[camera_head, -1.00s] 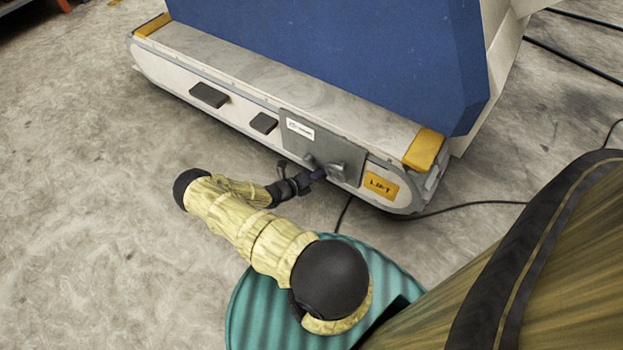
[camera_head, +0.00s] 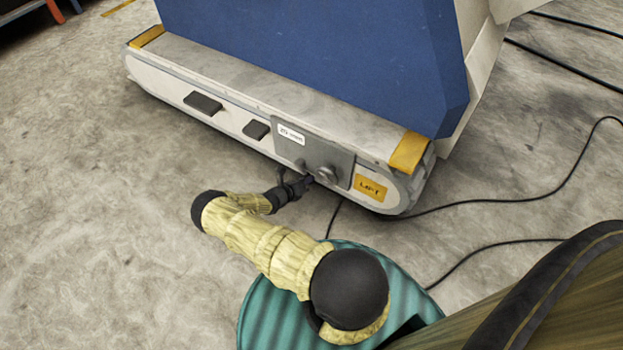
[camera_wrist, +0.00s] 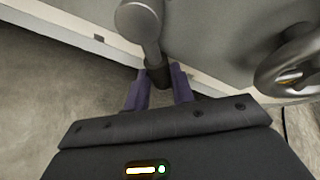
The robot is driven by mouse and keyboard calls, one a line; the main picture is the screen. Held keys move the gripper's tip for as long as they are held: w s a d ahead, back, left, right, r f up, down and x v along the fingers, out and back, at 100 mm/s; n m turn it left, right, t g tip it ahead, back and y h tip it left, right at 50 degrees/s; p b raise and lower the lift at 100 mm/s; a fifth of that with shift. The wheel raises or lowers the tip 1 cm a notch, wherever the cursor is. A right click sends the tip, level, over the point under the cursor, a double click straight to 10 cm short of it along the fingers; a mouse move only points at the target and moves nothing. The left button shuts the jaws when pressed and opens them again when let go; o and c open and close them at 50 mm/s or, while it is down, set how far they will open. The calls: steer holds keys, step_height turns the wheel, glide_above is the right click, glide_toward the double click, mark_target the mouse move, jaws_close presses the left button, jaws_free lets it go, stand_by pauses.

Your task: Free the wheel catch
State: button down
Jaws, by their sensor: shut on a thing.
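A grey lever with a round pivot end (camera_wrist: 138,22) stands out from the machine's grey plate (camera_head: 342,165) in the wrist view. Its dark lower end (camera_wrist: 156,74) sits between the purple fingers of my gripper (camera_wrist: 160,90), which is shut on it. In the head view my gripper (camera_head: 306,182) is at the plate's lower edge, and the lever is small there and partly hard to make out. A rounded grey handle (camera_wrist: 290,65) is on the plate to the right of the lever, apart from my fingers. It also shows in the head view (camera_head: 327,175).
The long pale machine base (camera_head: 160,80) carries a blue body (camera_head: 300,50). Two dark pedals (camera_head: 203,102) stick out left of the plate, and a yellow LIFT label (camera_head: 370,189) is to its right. Black cables (camera_head: 480,203) lie on the floor at right. Left floor is clear.

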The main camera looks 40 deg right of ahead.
steer(key=shift+s+f, duration=0.1)
steer(key=shift+s, duration=0.05)
steer(key=c, duration=1.4)
jaws_free()
steer(key=shift+o, duration=1.1)
steer(key=shift+a+r+p, duration=0.35)
steer(key=shift+a+r, duration=0.05)
steer(key=shift+a, duration=0.15)
steer(key=p+v, duration=0.6)
steer(key=v, duration=1)
steer(key=shift+s+a+f, duration=0.1)
steer(key=shift+s+a, duration=0.05)
